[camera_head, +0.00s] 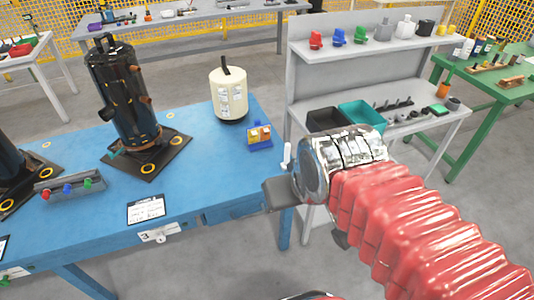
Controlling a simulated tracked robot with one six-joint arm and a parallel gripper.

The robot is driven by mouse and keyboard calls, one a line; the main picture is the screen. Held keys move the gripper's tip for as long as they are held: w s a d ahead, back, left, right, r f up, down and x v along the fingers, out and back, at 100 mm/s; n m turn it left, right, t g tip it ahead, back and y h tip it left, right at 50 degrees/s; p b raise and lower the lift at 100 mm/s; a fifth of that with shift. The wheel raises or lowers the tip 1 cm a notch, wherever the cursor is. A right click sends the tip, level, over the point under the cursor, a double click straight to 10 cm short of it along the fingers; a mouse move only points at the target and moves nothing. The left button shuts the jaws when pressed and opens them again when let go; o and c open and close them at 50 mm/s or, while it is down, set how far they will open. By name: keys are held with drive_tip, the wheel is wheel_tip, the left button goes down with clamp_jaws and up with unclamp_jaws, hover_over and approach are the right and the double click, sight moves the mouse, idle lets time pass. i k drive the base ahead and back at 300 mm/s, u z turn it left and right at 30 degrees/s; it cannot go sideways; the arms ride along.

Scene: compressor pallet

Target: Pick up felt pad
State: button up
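I cannot pick out a felt pad with certainty. A small blue tray (260,146) with orange-yellow and pale pieces lies near the right end of the blue table (215,180); its contents are too small to tell. My gripper (283,178) is at the end of my red-sleeved arm, beside the table's right front corner, to the right of and nearer than the tray. A dark block and a small white part show at its end. The wrist hides much of it, so its opening is unclear. I see nothing clearly held.
A black compressor (115,90) stands on a dark base plate. A cream canister (229,95) stands behind the tray. A grey rack (70,188) with coloured knobs lies at left. A grey shelf bench (440,125) with bins stands at right. The table's front middle is mostly clear.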

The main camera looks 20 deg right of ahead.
sight(288, 146)
drive_tip(key=u, duration=0.3)
drive_tip(key=i, duration=1.2)
drive_tip(key=u, duration=0.25)
